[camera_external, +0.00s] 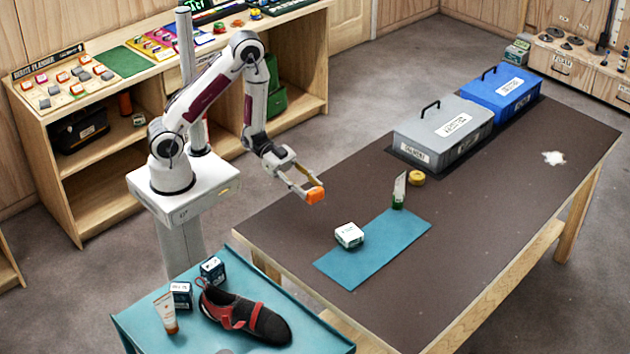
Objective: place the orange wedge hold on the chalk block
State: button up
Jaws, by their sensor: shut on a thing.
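The orange wedge hold (316,195) is between the fingertips of my gripper (308,193). My gripper is shut on it and holds it in the air, near the left edge of the dark table as seen in the picture. A small white block with a green label (349,235), which looks like the chalk block, sits on the near left part of the blue mat (372,258). The hold is up and to the left of this block in the picture, apart from it. The block's top looks bare.
A white and green tube (399,190) stands at the mat's far end, beside a yellow roll (416,177). Grey (440,142) and blue (502,97) cases stand farther back. A teal side table (140,318) holds a shoe (246,316), two small boxes and a tube. The dark table's near right is clear.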

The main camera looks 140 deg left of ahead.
jog(key=w+r+y, duration=0.1)
jog(key=w+r, duration=0.1)
jog(key=w, duration=0.5)
jog(key=w+r+n, duration=0.1)
jog(key=w+r, duration=0.2)
jog(key=w, duration=0.5)
jog(key=shift+w+a+y, duration=0.2)
jog(key=shift+a+y, duration=0.15)
jog(key=shift+y, duration=0.05)
send_over(342, 226)
jog(key=shift+w+f, duration=0.1)
jog(key=shift+f, duration=2.75)
jog(key=shift+f, duration=2.1)
jog(key=shift+f, duration=0.15)
